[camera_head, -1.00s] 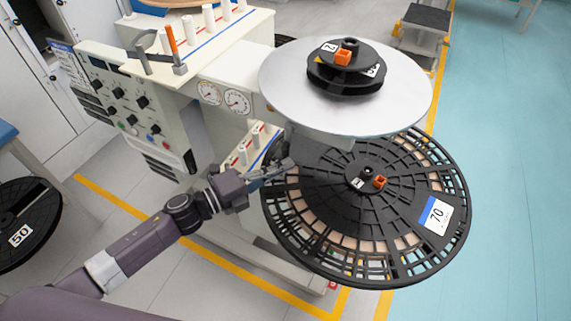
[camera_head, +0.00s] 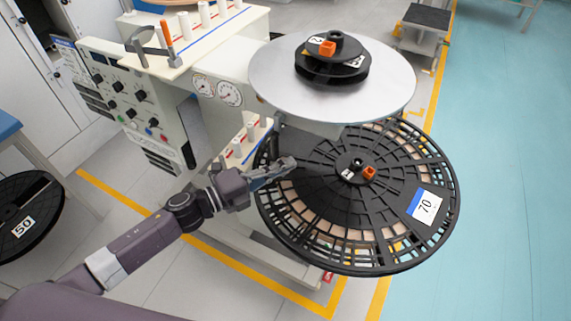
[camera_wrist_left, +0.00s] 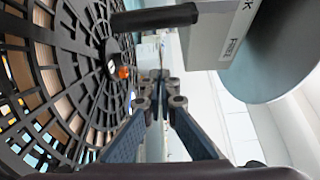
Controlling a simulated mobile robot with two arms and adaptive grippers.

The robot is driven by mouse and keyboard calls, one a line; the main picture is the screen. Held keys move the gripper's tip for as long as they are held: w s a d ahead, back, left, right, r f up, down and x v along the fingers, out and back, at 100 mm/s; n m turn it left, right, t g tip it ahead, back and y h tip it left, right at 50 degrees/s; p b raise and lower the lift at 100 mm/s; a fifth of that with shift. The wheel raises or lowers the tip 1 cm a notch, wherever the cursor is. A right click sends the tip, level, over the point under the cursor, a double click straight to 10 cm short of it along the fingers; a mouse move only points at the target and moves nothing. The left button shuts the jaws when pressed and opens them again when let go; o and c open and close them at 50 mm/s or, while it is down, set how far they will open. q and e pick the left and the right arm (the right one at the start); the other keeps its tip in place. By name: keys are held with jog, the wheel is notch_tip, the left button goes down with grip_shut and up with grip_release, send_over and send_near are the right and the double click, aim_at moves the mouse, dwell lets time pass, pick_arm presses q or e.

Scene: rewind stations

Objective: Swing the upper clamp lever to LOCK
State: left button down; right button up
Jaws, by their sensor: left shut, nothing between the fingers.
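My left gripper (camera_head: 288,163) is over the left part of the large black reel, below the upper silver disc. In the left wrist view its fingers (camera_wrist_left: 160,88) are together and hold nothing. A black bar-shaped handle (camera_wrist_left: 155,18), which looks like the clamp lever, sticks out from a pale box (camera_wrist_left: 218,35) above the fingers, apart from them. The box carries printed letters, of which a "K" shows, and a small label; the rest is cut off. In the head view I cannot make out this handle clearly. My right gripper is out of view.
The black reel marked 70 (camera_head: 440,170) lies close beside and under my left gripper. The silver disc (camera_head: 270,85) overhangs it, with a small black reel and orange piece (camera_head: 328,48) on top. The machine's panel (camera_head: 125,95) stands left. Another reel marked 50 (camera_head: 38,190) is far left.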

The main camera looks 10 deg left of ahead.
pick_arm(q)
jog(key=w+b+v, duration=0.1)
jog(key=b+v, duration=0.1)
jog(key=v, duration=0.7)
jog(key=shift+s+a+f, duration=0.25)
jog(key=shift+a+f, duration=0.05)
jog(key=shift+a, duration=0.25)
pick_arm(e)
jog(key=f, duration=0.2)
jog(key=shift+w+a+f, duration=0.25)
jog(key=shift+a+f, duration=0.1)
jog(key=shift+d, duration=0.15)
